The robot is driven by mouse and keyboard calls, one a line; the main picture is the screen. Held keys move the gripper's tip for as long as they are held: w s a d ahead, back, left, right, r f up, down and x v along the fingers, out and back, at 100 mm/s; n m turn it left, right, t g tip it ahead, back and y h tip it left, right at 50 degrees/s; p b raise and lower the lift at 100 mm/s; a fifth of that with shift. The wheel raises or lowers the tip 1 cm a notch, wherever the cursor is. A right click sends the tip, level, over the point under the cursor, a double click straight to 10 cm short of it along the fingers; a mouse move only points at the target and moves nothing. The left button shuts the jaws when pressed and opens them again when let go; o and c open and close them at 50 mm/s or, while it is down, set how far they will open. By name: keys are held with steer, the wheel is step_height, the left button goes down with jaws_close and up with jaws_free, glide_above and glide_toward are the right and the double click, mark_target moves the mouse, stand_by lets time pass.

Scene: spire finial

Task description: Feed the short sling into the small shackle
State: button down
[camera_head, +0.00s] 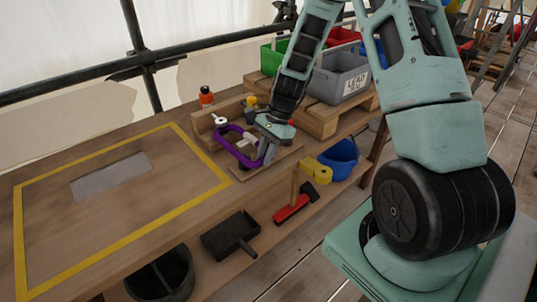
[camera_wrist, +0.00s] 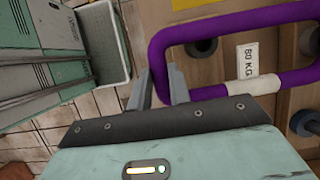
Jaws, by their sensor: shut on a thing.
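The same purple sling (camera_head: 222,134) shows in the head view over a wooden rack. My gripper (camera_wrist: 165,88) is shut on the near left corner of the loop, which stands out stiffly to the right of the fingers. In the head view my gripper (camera_head: 268,152) is low at the rack, and its grip is partly hidden. I cannot make out the small shackle with certainty.
The wooden rack (camera_wrist: 225,120) under the sling holds a dark round fitting (camera_wrist: 202,47) and a blue-grey one (camera_wrist: 305,122). An orange bottle (camera_head: 206,97) and a grey crate (camera_head: 340,78) stand behind. The yellow-framed bench area (camera_head: 100,215) is free apart from a grey plate (camera_head: 110,178).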

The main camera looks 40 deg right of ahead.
steer(key=shift+w+a+p, duration=0.1)
steer(key=shift+w+p, duration=0.55)
steer(key=shift+w, duration=1.35)
steer(key=shift+w, duration=0.1)
steer(key=c, duration=1.2)
jaws_free()
steer(key=v, duration=1.7)
steer(key=shift+r+b, duration=0.25)
steer(key=shift+b, duration=0.1)
